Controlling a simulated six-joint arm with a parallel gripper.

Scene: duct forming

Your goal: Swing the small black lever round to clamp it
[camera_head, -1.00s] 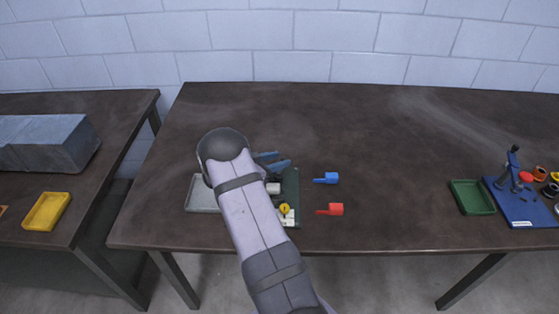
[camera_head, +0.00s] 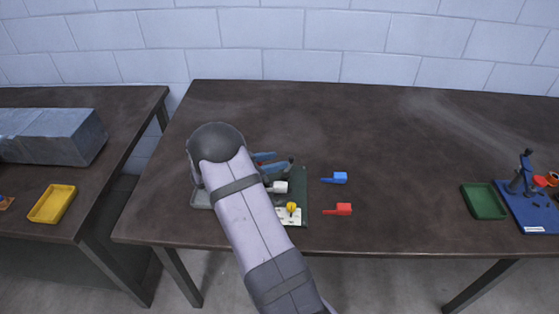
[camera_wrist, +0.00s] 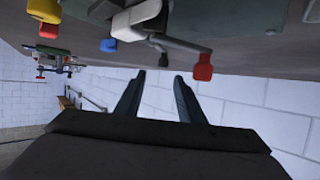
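A dark green fixture plate (camera_head: 300,190) lies on the table, partly hidden by my arm. A small black upright part (camera_head: 291,163) stands at its back edge; it may be the black lever, but I cannot tell for sure. A white-grey clamp body (camera_head: 279,187) sits in front of it, and shows in the wrist view (camera_wrist: 142,18) with a grey rod (camera_wrist: 180,43), a red tip (camera_wrist: 203,67) and a blue tip (camera_wrist: 108,45). My gripper (camera_head: 270,162) is open and empty, its fingers pointing right at the black part. The fingers (camera_wrist: 157,84) are apart in the wrist view.
A yellow knob (camera_head: 291,208) stands at the plate's front. A blue piece (camera_head: 339,178) and a red piece (camera_head: 342,209) lie to its right. A green tray (camera_head: 484,201) and a blue board (camera_head: 530,210) are far right. The table between is clear.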

